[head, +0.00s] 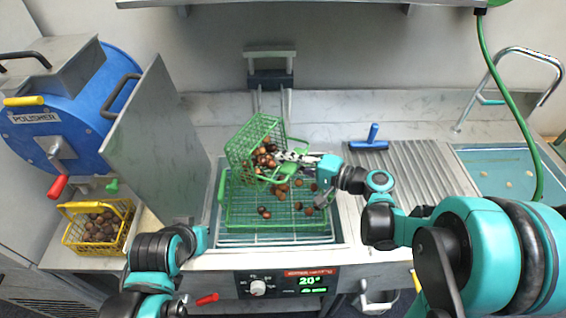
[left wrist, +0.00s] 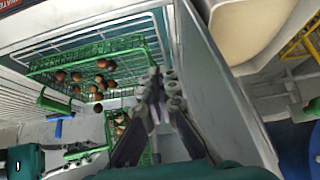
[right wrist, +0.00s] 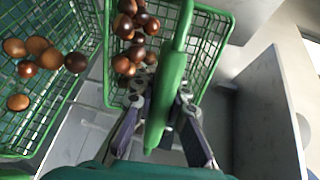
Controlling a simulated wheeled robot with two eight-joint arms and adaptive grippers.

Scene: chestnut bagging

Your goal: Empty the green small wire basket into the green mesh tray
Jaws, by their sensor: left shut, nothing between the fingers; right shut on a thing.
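The green small wire basket (head: 240,146) is tilted above the green mesh tray (head: 233,213), with several brown chestnuts (head: 265,160) still inside. My right gripper (head: 290,157) is shut on the basket's green handle (right wrist: 172,85), seen close in the right wrist view. Several loose chestnuts (head: 298,206) lie on the tray's mesh under the basket. The tray also shows in the left wrist view (left wrist: 125,47). My left gripper (left wrist: 157,88) is shut and empty; in the head view its arm is at the lower left, in front of the counter.
A yellow wire basket (head: 72,237) of chestnuts stands at the left, below the blue polisher (head: 80,120). An upright grey panel (head: 155,140) stands left of the tray. A blue squeegee (head: 369,143) lies behind the ribbed drainboard (head: 410,165); a sink (head: 500,170) is at the right.

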